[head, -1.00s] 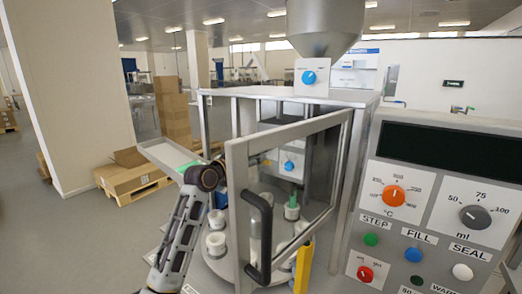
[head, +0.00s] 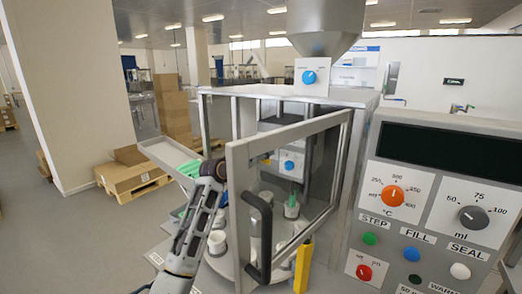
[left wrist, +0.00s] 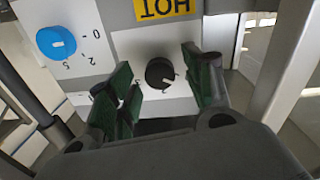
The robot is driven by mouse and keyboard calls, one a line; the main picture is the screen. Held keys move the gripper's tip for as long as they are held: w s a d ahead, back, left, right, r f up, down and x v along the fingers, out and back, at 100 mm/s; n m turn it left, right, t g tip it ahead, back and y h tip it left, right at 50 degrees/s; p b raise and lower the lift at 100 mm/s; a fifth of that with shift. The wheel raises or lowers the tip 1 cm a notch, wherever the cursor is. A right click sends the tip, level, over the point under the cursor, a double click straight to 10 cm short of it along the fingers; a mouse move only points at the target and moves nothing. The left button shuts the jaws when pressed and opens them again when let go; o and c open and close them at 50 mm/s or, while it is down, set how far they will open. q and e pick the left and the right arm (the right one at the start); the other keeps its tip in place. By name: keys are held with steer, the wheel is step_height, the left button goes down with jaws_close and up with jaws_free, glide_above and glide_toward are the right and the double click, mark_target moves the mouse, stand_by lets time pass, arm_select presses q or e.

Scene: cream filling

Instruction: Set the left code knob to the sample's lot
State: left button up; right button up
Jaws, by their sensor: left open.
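A black round knob (left wrist: 160,73) with a light pointer mark sits on a pale panel in the left wrist view. My left gripper (left wrist: 166,82) is open, with its green fingers on either side of this knob; I cannot tell whether they touch it. The knob's own markings are mostly hidden or too small to read. I cannot make out a sample's lot. My right gripper is out of view.
A blue knob (left wrist: 56,42) with a number scale sits left of the black one, and a yellow HOT label (left wrist: 165,8) is above. The framed door (head: 237,195) with its black handle (head: 262,235) stands close beside my left arm. A control panel (head: 440,190) is at the right.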

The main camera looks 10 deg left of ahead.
arm_select(q)
steer(key=c, duration=1.1)
steer(key=shift+o, duration=0.2)
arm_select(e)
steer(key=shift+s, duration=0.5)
